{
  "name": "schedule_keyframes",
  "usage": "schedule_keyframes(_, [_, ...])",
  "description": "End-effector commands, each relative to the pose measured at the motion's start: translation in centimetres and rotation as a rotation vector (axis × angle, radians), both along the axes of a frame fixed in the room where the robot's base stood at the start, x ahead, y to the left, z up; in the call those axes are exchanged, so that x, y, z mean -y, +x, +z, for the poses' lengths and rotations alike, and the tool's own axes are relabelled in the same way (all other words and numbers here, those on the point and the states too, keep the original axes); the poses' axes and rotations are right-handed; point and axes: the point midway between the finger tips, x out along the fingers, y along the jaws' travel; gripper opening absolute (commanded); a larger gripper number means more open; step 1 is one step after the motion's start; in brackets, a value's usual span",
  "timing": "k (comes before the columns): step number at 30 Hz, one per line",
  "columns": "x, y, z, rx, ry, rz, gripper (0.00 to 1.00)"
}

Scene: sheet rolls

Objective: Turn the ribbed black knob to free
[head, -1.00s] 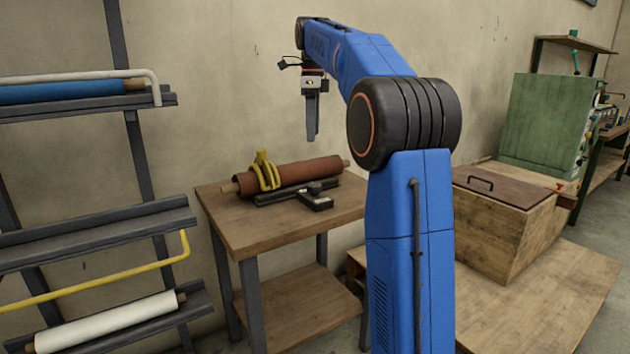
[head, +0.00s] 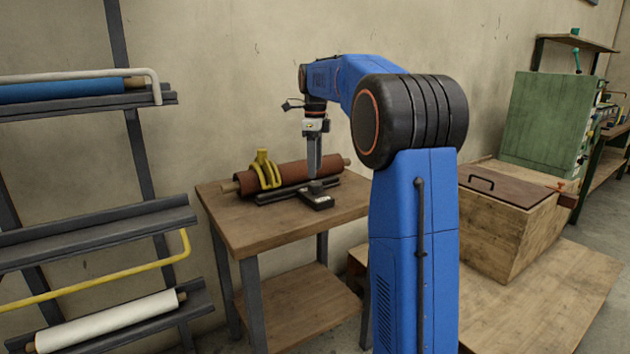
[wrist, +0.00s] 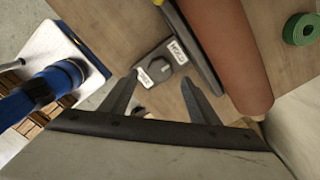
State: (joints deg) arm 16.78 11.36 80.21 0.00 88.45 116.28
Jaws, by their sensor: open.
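The black knob (wrist: 154,64) sits on a dark block (wrist: 168,68) on the wooden table, between two white labels. One label (wrist: 178,51) seems to read HOLD; the other label (wrist: 144,77) is too small to read surely. Which way the knob points is unclear. In the head view the knob (head: 316,187) is partly behind the fingertips. My gripper (wrist: 160,80) is open and empty, pointing down, with its fingers to either side of the knob in the wrist view. In the head view my gripper (head: 313,177) is just above the knob; contact cannot be told.
A brown roll (head: 305,171) lies in a dark cradle behind the block, with a yellow clamp (head: 265,170) over it. A green tape roll (wrist: 301,29) shows beyond it in the wrist view. The table's front (head: 255,230) is bare. A rack with rolls (head: 100,218) stands left.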

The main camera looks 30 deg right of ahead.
Motion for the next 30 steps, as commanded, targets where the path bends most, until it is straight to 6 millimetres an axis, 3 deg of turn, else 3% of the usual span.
schedule_keyframes(3, [0.0, 0.0, -2.0, -0.002, 0.001, 0.000, 0.55])
schedule_keyframes(9, [0.0, 0.0, -4.3, -0.001, 0.001, 0.000, 0.55])
schedule_keyframes(22, [0.0, 0.0, -5.3, 0.001, -0.001, 0.000, 0.55])
schedule_keyframes(23, [0.0, 0.0, -5.3, 0.001, -0.001, 0.000, 0.53])
schedule_keyframes(28, [0.0, 0.0, -5.2, 0.001, -0.001, 0.000, 0.14])
schedule_keyframes(30, [0.0, 0.0, -5.2, 0.001, -0.001, 0.000, 0.14])
